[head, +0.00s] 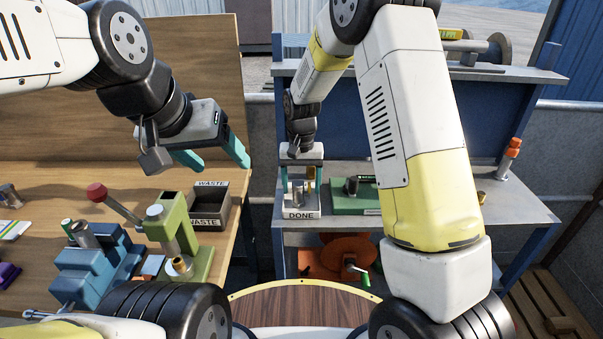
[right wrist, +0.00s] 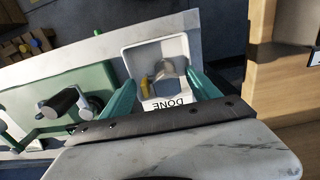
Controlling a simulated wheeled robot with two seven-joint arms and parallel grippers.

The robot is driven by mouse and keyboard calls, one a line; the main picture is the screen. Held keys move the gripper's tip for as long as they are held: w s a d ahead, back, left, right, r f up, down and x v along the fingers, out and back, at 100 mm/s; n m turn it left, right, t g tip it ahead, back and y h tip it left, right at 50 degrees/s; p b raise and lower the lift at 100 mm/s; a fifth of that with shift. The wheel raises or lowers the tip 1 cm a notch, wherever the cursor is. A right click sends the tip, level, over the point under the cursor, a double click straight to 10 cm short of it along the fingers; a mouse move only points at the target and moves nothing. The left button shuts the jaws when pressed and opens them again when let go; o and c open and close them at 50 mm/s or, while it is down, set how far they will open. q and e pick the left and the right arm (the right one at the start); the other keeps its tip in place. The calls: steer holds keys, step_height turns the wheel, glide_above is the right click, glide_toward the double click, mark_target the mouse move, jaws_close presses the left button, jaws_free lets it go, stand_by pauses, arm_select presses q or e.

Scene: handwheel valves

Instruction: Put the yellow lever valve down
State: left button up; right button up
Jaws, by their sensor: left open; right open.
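The yellow lever valve, with a grey metal body and a yellow lever (right wrist: 145,88), stands in the white DONE tray (right wrist: 130,58) in the right wrist view. In the head view the tray's labelled front (head: 300,215) shows on the grey bench. My right gripper (head: 301,184) points down over the tray, its teal fingers apart on either side of the valve. In the right wrist view the right gripper (right wrist: 163,84) is open; I cannot tell whether a finger touches the valve. My left gripper (head: 212,157) is open and empty above the wooden bench.
A green fixture (head: 355,205) stands right of the tray. An orange-capped bottle (head: 509,158) is at the bench's right end. A WASTE bin (head: 207,222), a green press (head: 165,230) and a blue vise (head: 88,265) occupy the wooden bench.

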step_height(320, 180, up, 12)
steer(key=f, duration=0.1)
steer(key=s+d+r+t+y, duration=0.2)
steer(key=s+d+r+t, duration=0.1)
steer(key=s+d+r, duration=0.7)
steer(key=s+d+r+t, duration=0.1)
steer(key=s+d, duration=0.1)
steer(key=s, duration=0.5)
steer(key=s+d+r+t, duration=0.2)
steer(key=s, duration=0.4)
steer(key=shift+s+d+n, duration=0.2)
steer(key=shift+s+n, duration=0.1)
steer(key=shift+s, duration=0.05)
